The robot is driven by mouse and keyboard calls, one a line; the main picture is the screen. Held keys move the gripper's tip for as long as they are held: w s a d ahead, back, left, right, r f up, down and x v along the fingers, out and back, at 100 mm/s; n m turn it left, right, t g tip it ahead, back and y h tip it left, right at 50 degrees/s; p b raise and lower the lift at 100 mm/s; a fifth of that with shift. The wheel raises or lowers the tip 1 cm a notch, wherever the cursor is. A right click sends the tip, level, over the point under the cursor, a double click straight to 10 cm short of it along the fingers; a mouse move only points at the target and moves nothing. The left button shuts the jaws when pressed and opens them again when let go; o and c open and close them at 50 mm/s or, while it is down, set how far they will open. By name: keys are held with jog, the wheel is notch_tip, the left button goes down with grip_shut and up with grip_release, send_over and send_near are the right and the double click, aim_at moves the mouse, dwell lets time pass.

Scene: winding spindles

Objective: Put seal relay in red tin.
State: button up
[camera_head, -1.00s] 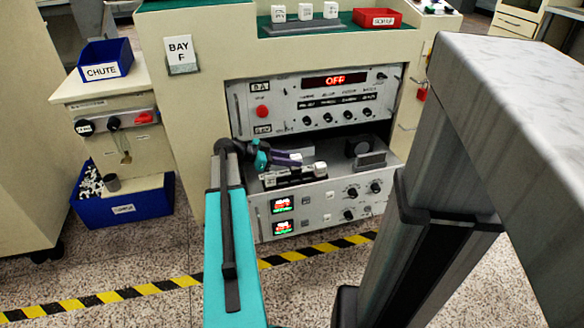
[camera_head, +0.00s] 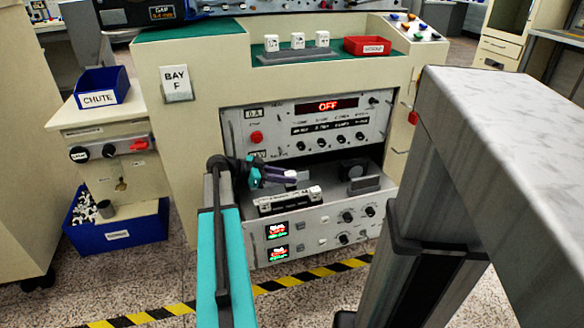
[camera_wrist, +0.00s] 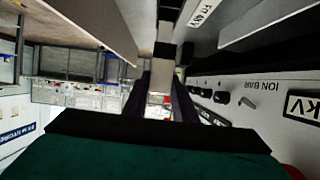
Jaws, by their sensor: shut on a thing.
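My gripper (camera_head: 284,176), with purple fingers, is above the open drawer of the lower grey unit. It is shut on a small pale block, the relay (camera_head: 292,174), whose label I cannot read. In the wrist view the relay (camera_wrist: 165,78) shows as a grey block with dark parts between the dark fingers. The gripper is just above a socket strip (camera_head: 285,201) with a white block at its right end. The red tin (camera_head: 367,46) stands on the green top of the bay, up and to the right of the gripper, with a white label on its front.
A rack (camera_head: 297,57) with three white blocks stands left of the tin. The panel reading OFF (camera_head: 327,105) overhangs the drawer from behind. A grey block (camera_head: 364,184) sits in the drawer's right part. A blue CHUTE bin (camera_head: 102,88) is at the left.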

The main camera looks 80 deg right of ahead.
aim_at(286, 174)
jog(key=shift+r, duration=0.1)
notch_tip(286, 174, up, 25)
jog(key=p, duration=2.5)
jog(key=shift+r, duration=0.15)
